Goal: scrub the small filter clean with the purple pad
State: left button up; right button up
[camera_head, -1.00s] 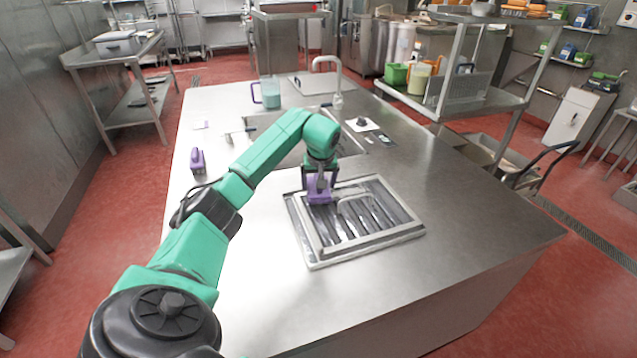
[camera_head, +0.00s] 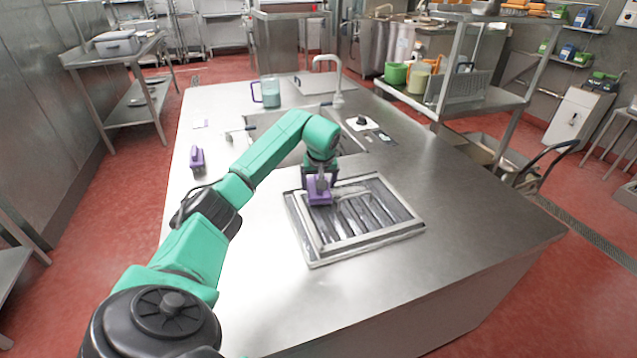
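The filter (camera_head: 318,258) is a metal frame with dark and light slats, lying flat on the steel counter. My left gripper (camera_head: 319,183) is over the filter's far left corner, shut on a purple pad (camera_head: 320,198). The pad is at the filter's far left part; whether it presses on the slats I cannot tell. A second purple-topped item (camera_head: 197,158) stands on the counter's left side. My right gripper is not in view.
A sink (camera_head: 285,128) with a tap (camera_head: 338,85) is behind the filter. A jug (camera_head: 270,92) of teal liquid stands at the back left. A black item on a white card (camera_head: 362,123) lies right of the sink. The counter (camera_head: 470,215) right of the filter is clear.

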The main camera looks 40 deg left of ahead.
pick_arm(q)
jog(key=shift+f+b, duration=0.3)
jog(key=shift+f, duration=0.4)
